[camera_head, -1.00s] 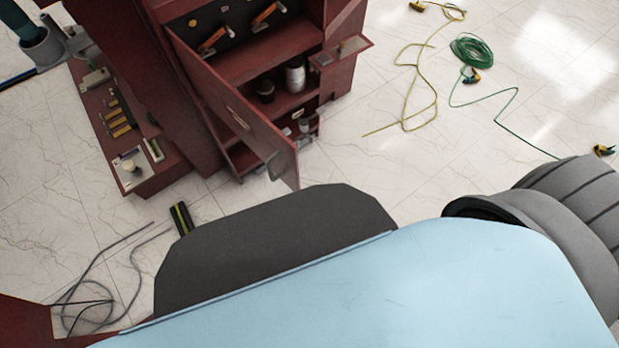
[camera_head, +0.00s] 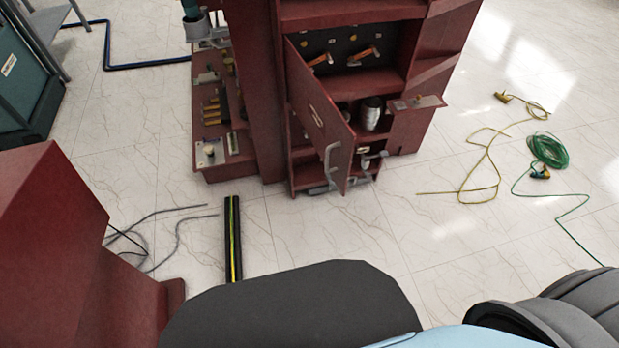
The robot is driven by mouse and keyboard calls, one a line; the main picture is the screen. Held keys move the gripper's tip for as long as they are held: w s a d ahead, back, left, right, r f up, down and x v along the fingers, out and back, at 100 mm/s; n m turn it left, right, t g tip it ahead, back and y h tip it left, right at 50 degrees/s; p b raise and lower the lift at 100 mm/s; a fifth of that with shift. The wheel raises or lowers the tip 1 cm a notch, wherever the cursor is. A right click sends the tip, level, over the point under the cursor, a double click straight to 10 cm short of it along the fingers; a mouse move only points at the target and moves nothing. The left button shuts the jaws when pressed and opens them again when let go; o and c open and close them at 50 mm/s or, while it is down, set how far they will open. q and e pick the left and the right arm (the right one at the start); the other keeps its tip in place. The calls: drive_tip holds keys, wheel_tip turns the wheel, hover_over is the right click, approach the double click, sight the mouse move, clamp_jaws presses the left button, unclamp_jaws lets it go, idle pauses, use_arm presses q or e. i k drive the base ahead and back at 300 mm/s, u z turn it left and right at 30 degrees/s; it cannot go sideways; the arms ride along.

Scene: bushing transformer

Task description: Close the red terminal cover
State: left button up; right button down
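A dark red cabinet (camera_head: 268,90) stands at the top middle of the head view. A tall red door (camera_head: 318,105) with a grey handle (camera_head: 331,165) stands swung open at its front. I cannot tell whether this door or another red panel is the terminal cover. A small red flap (camera_head: 418,103) sticks out level at the right of the opening. Inside are orange-brown levers (camera_head: 363,55) and a pale ribbed cylinder (camera_head: 371,112). Neither of my grippers is in view.
A black tube with a yellow-green stripe (camera_head: 233,238) and grey wires (camera_head: 150,232) lie on the tiled floor. Yellow (camera_head: 487,160) and green (camera_head: 548,150) cables lie at the right. A red block (camera_head: 75,255) fills the lower left.

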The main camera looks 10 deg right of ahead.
sight(333, 138)
drive_tip(key=u, duration=1.15)
drive_tip(key=i, duration=0.95)
drive_tip(key=z, duration=2.45)
